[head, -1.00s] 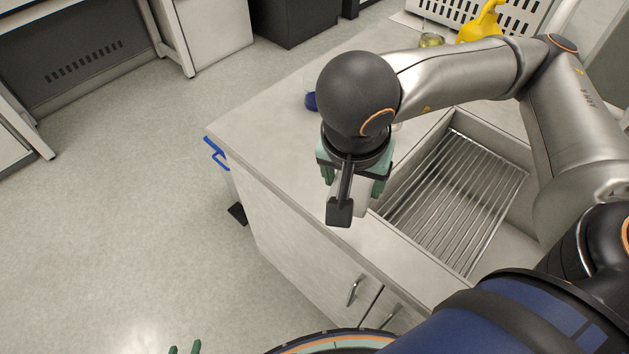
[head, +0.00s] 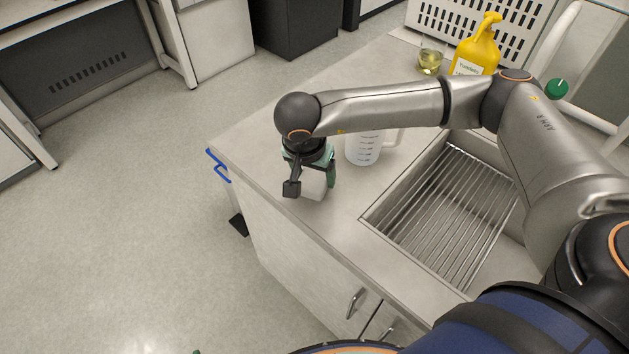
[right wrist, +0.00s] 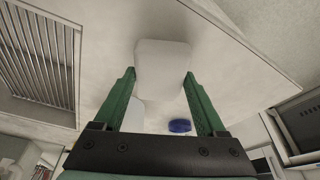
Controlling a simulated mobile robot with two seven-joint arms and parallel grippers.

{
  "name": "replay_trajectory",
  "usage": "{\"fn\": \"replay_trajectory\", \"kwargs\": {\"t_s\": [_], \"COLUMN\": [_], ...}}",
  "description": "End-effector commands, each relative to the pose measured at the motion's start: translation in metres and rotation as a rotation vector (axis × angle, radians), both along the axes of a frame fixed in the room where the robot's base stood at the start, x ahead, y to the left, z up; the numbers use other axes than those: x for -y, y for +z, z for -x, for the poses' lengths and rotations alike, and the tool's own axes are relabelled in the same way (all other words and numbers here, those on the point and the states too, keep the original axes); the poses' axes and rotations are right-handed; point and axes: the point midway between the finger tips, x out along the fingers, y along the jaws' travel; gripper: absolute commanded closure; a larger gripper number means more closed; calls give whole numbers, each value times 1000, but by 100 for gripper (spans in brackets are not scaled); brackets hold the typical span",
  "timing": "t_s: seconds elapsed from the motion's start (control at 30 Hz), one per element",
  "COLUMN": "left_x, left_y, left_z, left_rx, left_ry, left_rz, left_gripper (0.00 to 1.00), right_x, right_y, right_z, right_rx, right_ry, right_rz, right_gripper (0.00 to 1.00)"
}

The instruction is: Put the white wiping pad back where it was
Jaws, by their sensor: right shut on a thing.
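The white wiping pad (head: 314,186) is a pale block between the green fingers of my right gripper (head: 312,181), over the counter's front left part. In the right wrist view the pad (right wrist: 162,66) sits between the fingertips of the right gripper (right wrist: 160,76), which is shut on it. I cannot tell whether the pad touches the counter. Of my left gripper only a tiny green tip shows at the bottom edge of the head view, too little to judge.
A clear jug (head: 363,148) stands just right of the gripper. The sink (head: 445,215) with its metal rack lies further right. A yellow bottle (head: 475,52) and a beaker (head: 430,60) stand behind. A blue object (right wrist: 180,126) shows in the right wrist view.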

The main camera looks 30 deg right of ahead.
Motion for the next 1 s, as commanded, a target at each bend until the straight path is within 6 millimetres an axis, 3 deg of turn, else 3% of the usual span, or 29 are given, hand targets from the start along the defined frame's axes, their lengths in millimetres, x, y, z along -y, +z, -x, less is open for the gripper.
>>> {"fn": "replay_trajectory", "kwargs": {"t_s": [0.2, 0.53, 0.57, 0.77, 1.0], "left_x": [0, 0, 0, 0, 0], "left_y": [8, 3, 4, 5, 5], "left_z": [0, -1, -1, -1, -1], "left_rx": [1, 1, 1, 2, 2], "left_ry": [0, 0, 0, 0, 0], "left_rz": [0, 0, 0, 0, 0], "left_gripper": [50, 50, 50, 50, 50], "right_x": [0, 0, 0, 0, 0], "right_y": [-28, -32, -31, -30, -30], "right_z": [2, 2, 2, 2, 2], "right_rx": [-5, -2, -2, -2, -2], "right_ry": [1, 0, 0, -1, -1], "right_rz": [1, 1, 1, 1, 1], "right_gripper": [71, 71, 24, 2, 0]}}
